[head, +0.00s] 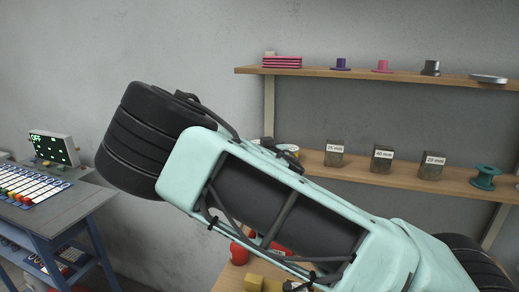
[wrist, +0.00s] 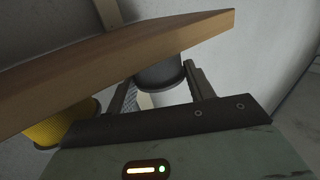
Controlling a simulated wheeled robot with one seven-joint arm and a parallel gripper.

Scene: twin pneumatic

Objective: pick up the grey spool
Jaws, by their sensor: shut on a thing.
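The grey spool (wrist: 160,75) shows in the wrist view as a dark grey cylinder with a rim at its lower end. My gripper (wrist: 163,86) has one finger on each side of it and is shut on it. The spool is right beside the wooden shelf board (wrist: 110,65), whose edge hides part of it. I cannot tell whether it still touches the shelf. In the head view my arm crosses the middle and hides the spool and most or all of my gripper.
A yellow ribbed thing (wrist: 68,122) is by the board, left of my gripper. In the head view the lower shelf (head: 400,178) holds labelled dark boxes (head: 382,159) and a teal spool (head: 485,177). An upper shelf (head: 400,75) hangs above. A blue-framed desk (head: 50,215) stands left.

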